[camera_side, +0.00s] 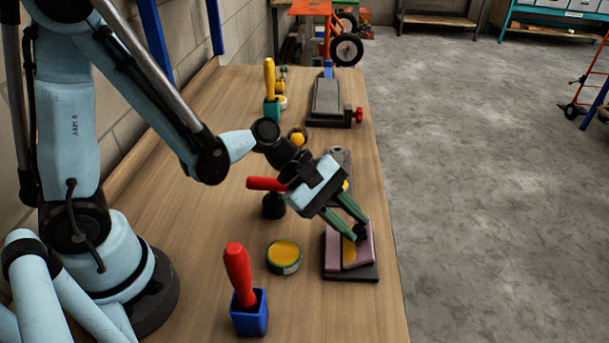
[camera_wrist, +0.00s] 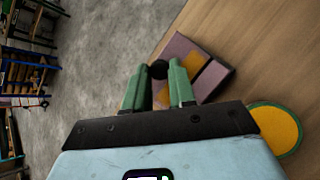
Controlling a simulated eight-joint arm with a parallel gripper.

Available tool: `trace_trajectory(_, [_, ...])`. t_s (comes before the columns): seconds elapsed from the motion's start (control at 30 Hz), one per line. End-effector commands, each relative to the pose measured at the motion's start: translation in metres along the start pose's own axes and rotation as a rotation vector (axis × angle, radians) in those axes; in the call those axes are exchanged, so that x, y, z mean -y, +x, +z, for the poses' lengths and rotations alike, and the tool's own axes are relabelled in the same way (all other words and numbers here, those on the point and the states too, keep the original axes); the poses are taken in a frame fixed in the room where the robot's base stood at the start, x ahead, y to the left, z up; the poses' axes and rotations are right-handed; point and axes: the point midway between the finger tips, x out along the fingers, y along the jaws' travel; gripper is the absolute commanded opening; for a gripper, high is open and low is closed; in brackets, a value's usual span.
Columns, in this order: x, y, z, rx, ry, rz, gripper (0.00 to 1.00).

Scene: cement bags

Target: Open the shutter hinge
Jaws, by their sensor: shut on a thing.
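The shutter hinge (camera_side: 333,258) lies on a dark base plate (camera_side: 350,276) near the right edge of the bench. It has mauve leaves with a yellow-orange strip, and it also shows in the wrist view (camera_wrist: 182,48). A round black knob (camera_wrist: 159,69) is at its edge. My gripper (camera_side: 357,229) reaches down over the hinge from the upper left, with its green fingers shut on the knob. In the wrist view the gripper (camera_wrist: 159,72) has a fingertip on each side of the knob. The fingers hide part of the hinge, and the leaf's exact angle is hard to tell.
A tin with a yellow top (camera_side: 284,256) stands left of the hinge. A blue holder (camera_side: 250,314) with a red handle is nearer the camera. A red-handled tool (camera_side: 266,184) stands behind. A grey block device (camera_side: 328,98) is farther back. Open floor lies right of the bench.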

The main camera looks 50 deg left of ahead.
Motion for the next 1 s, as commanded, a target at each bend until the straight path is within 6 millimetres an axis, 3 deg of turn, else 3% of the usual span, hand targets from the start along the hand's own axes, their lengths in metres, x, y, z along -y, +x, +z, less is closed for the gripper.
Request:
trace_trajectory(0.6, [-0.013,0.025,0.005,-0.305,-0.116,-0.283,0.0])
trace_trajectory(1.0, [-0.015,0.031,0.004,-0.382,-0.146,-0.354,0.0])
